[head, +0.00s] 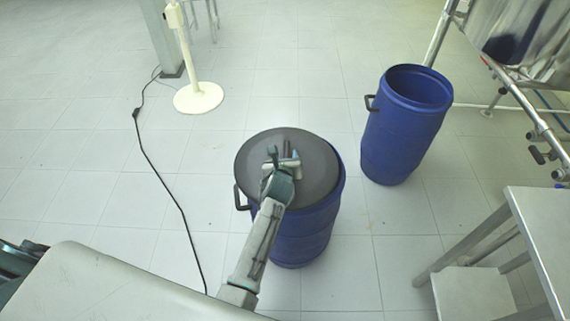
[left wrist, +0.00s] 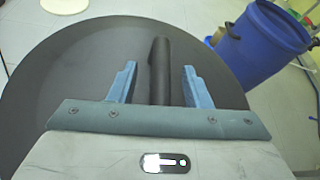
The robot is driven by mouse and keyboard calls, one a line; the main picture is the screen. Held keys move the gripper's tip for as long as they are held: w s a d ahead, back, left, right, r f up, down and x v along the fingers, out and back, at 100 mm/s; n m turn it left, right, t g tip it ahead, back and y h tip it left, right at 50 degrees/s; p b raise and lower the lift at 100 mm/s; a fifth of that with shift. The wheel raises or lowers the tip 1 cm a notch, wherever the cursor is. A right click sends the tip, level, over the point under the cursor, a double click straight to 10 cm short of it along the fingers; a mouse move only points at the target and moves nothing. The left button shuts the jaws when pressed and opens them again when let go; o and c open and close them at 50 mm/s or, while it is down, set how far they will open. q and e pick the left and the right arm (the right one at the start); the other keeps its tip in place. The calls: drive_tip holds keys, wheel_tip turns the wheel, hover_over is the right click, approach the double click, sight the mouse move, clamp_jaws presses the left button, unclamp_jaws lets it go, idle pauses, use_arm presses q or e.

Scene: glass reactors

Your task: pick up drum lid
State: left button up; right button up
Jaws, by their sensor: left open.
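The drum lid (head: 314,160) is a dark grey disc lying on top of a blue drum (head: 304,240). It fills much of the left wrist view (left wrist: 60,90), where its raised bar handle (left wrist: 160,70) shows. My left gripper (head: 281,155) is over the middle of the lid. In the left wrist view my left gripper (left wrist: 158,82) is open, with one blue finger on each side of the handle and a gap to each. Whether the fingertips touch the lid cannot be told. My right gripper is not in view.
An open blue drum (head: 395,140) without a lid stands to the right. A metal frame (head: 500,75) and a grey table (head: 545,230) are at the right. A cream stand (head: 198,97) and a black cable (head: 160,166) are on the tiled floor at the left.

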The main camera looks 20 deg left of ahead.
use_arm(q)
drive_tip(key=shift+s+d+r, duration=0.1)
drive_tip(key=shift+r, duration=0.05)
drive_tip(key=shift+c, duration=1.3)
clamp_jaws()
